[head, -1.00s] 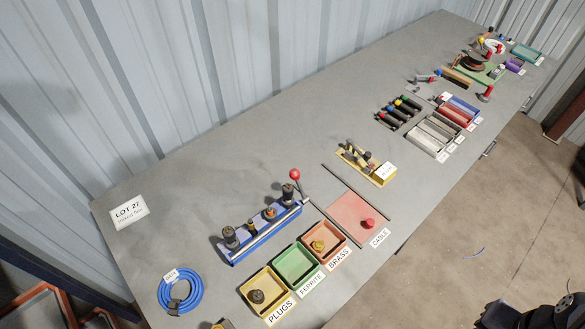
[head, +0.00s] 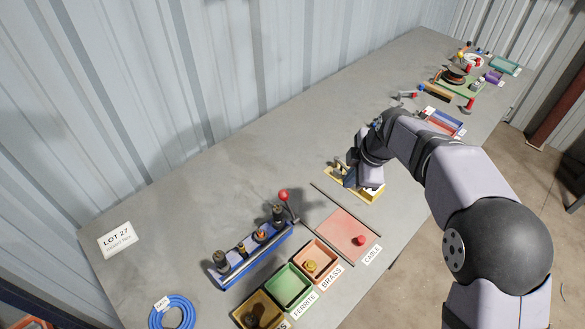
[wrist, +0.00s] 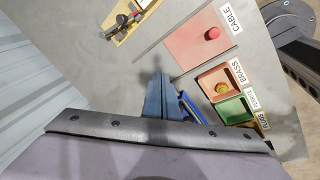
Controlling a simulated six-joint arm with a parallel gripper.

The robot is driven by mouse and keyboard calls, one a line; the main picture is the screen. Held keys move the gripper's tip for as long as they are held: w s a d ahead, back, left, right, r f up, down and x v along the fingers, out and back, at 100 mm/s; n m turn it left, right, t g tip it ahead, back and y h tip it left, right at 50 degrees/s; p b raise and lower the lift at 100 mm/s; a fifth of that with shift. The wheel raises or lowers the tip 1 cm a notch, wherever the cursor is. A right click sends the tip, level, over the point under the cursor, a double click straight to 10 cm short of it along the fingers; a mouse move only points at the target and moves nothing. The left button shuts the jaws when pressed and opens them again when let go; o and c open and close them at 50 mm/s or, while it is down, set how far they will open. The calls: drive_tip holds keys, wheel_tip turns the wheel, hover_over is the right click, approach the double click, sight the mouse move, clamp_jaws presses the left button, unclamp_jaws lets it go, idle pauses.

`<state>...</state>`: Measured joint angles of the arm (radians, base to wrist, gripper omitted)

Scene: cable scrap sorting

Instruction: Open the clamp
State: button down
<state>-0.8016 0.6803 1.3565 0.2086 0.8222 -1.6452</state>
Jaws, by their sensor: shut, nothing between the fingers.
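A blue fixture (head: 252,256) holds several dark and orange connectors in a row. A lever with a red ball knob (head: 283,195) stands up at its far end. A yellow fixture (head: 367,194) with a metal mechanism on it lies farther along the bench; it also shows in the wrist view (wrist: 122,37). I cannot tell which of the two is the clamp. My gripper (wrist: 158,78) is shut and empty, above the bench. The blue fixture (wrist: 190,106) is partly hidden behind my fingers. In the head view my gripper (head: 349,180) overlaps the yellow fixture; contact cannot be made out.
A red cable pad (head: 343,230) with a red knob lies between the fixtures. Brass (head: 326,251) and ferrite (head: 294,289) trays stand at the front edge. A blue cable coil (head: 172,312) is at the near end. The bench behind the fixtures is clear.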

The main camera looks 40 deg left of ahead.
sight(286, 195)
drive_tip(key=s+a+f+n+g+y, duration=0.1)
drive_tip(key=s+a+n, duration=0.4)
drive_tip(key=a, duration=0.3)
drive_tip(key=s+a+n+y, duration=0.1)
drive_tip(key=s+a+n, duration=0.35)
drive_tip(key=a, duration=0.45)
drive_tip(key=shift+h, duration=0.3)
drive_tip(key=shift+s+d+f+b, duration=0.15)
drive_tip(key=shift+d+f+b, duration=0.1)
drive_tip(key=shift+d+f, duration=0.75)
drive_tip(key=shift+s+d+f+b, duration=0.15)
drive_tip(key=shift+d+f+b, duration=0.3)
drive_tip(key=shift+f, duration=0.9)
drive_tip(key=shift+s+d+f+b, duration=0.1)
drive_tip(key=shift+s+d+f, duration=0.05)
drive_tip(key=shift+d+f, duration=0.9)
drive_tip(key=shift+d+f+b, duration=0.35)
drive_tip(key=shift+d+b, duration=0.2)
drive_tip(key=shift+d, duration=0.05)
drive_tip(key=shift+d+f+b, duration=0.2)
drive_tip(key=shift+d+b, duration=1.15)
drive_tip(key=shift+b, duration=0.4)
drive_tip(key=shift+d+f+b, duration=0.2)
drive_tip(key=shift+d+b, duration=1.1)
drive_tip(key=shift+b, duration=0.45)
drive_tip(key=shift+d+f, duration=0.1)
drive_tip(key=shift+a, duration=0.45)
